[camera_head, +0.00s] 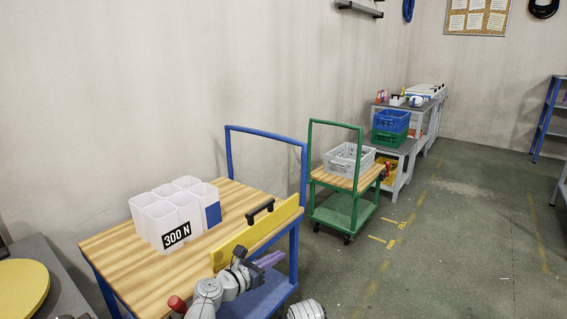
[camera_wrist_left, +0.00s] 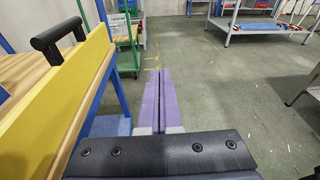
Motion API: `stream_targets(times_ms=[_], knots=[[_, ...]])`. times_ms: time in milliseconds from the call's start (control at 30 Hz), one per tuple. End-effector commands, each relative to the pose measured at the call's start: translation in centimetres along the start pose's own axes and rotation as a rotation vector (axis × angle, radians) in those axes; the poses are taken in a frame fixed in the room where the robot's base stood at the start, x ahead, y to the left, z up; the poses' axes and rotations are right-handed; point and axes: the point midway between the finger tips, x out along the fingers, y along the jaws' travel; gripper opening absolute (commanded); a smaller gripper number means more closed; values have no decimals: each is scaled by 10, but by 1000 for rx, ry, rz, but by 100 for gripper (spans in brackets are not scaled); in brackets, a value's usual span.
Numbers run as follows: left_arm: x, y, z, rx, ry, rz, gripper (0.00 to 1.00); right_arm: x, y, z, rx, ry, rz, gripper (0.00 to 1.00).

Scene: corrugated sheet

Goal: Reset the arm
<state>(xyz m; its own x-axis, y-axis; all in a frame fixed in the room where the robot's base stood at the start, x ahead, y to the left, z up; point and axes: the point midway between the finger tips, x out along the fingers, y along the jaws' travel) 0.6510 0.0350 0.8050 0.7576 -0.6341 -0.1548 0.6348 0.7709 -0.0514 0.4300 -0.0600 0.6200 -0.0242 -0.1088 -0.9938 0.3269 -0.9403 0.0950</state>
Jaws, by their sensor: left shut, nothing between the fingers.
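My left gripper (camera_head: 270,260) has purple fingers and is at the bottom centre of the head view, beside the right edge of the wooden-topped cart. In the left wrist view its fingers (camera_wrist_left: 160,100) lie side by side, shut, with nothing between them. They point out over the floor, just right of the yellow board. My right gripper is not in view.
A blue-framed cart (camera_head: 120,255) carries white containers (camera_head: 172,215) marked 300 N and an upright yellow board (camera_head: 255,232) with a black handle. A green cart (camera_head: 340,206) with a grey crate (camera_head: 349,160) stands behind. The floor (camera_head: 440,240) at right is clear.

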Motion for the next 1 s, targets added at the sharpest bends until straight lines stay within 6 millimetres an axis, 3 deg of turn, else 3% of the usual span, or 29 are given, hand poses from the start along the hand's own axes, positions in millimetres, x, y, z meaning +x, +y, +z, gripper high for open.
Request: stream_targets(times_ms=[100,233,400,500,700,867,1000], knots=[[-6,-19,-42,457,171,-121,0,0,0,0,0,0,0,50],[-24,-29,-93,931,344,-315,0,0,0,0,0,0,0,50],[-66,-26,-154,1461,531,-668,0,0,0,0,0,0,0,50],[-94,-18,-178,1679,602,-891,0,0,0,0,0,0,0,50],[-145,-1,-206,1938,670,-1303,0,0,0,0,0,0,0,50],[-183,11,-216,2041,678,-1625,0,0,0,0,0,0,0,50],[-168,-27,-216,2076,618,-1710,0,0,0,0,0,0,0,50]])
